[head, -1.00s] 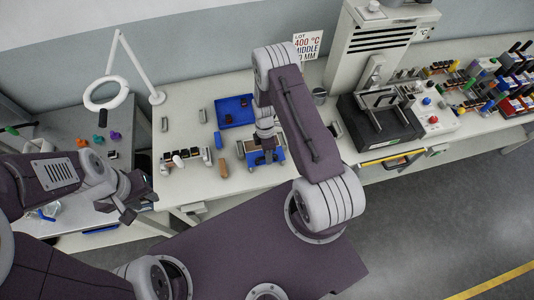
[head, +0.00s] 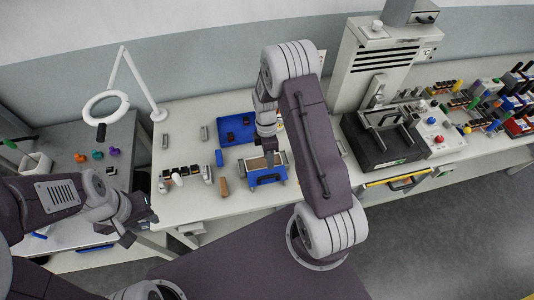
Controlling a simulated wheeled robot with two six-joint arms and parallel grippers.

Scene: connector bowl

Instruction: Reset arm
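My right arm reaches over the white bench in the head view, and its gripper (head: 269,158) points down over a blue fixture (head: 266,178) with a tan top. The fingertips are small and partly merge with the fixture, so I cannot tell whether they are open or shut. My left gripper (head: 136,217) is at the left, over the gap near the bench's left front corner. Its fingers are dark and small, and no held object shows.
A blue tray (head: 236,130) lies behind the fixture. A connector rack (head: 184,178) and a tan block (head: 224,187) stand left of it. A ring lamp (head: 106,107) rises at the left. A black press machine (head: 383,138) stands at the right. Coloured parts (head: 97,155) lie on the grey side table.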

